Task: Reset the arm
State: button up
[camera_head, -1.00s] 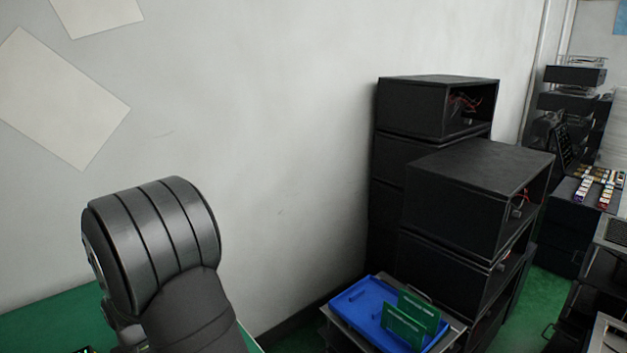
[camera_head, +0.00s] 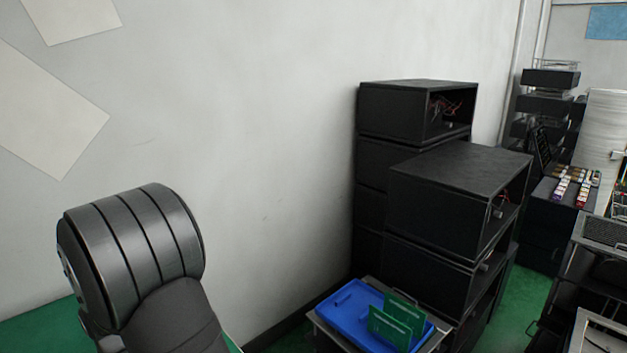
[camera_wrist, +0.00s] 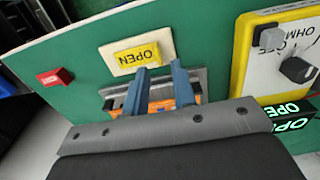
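In the wrist view my gripper (camera_wrist: 159,67) has two blue-grey fingers standing apart, with a gap between them and nothing visibly held. It is in front of a green panel (camera_wrist: 95,50). In the head view only my dark arm links show at lower left; the gripper is out of sight there.
In the wrist view, a red label (camera_wrist: 54,77) is on the panel at left, and a yellow-framed meter with a black knob (camera_wrist: 297,69) is at right. In the head view, stacked black cases (camera_head: 455,185) and a blue tray (camera_head: 345,312) with green boards stand at right.

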notch_tip(320, 180, down, 2)
jog(key=shift+f, duration=0.1)
notch_tip(320, 180, up, 12)
notch_tip(320, 180, down, 12)
jog(key=shift+f, duration=0.15)
notch_tip(320, 180, up, 5)
jog(key=shift+f, duration=0.2)
jog(key=w+d+r, duration=0.4)
jog(key=d+r, duration=0.3)
jog(key=d, duration=0.4)
jog(key=w+d+f, duration=0.1)
jog(key=w+d, duration=0.2)
jog(key=w, duration=0.4)
jog(key=w+d+f, duration=0.1)
jog(key=w+d, duration=0.2)
jog(key=w, duration=0.3)
jog(key=a+f, duration=0.2)
jog(key=a, duration=0.1)
jog(key=a+f, duration=0.2)
jog(key=a, duration=0.2)
jog(key=a+f, duration=0.2)
jog(key=a, duration=0.2)
jog(key=shift+s+a+f, duration=0.15)
jog(key=shift+s+f, duration=0.1)
jog(key=shift+s, duration=0.1)
jog(key=shift+f, duration=1.55)
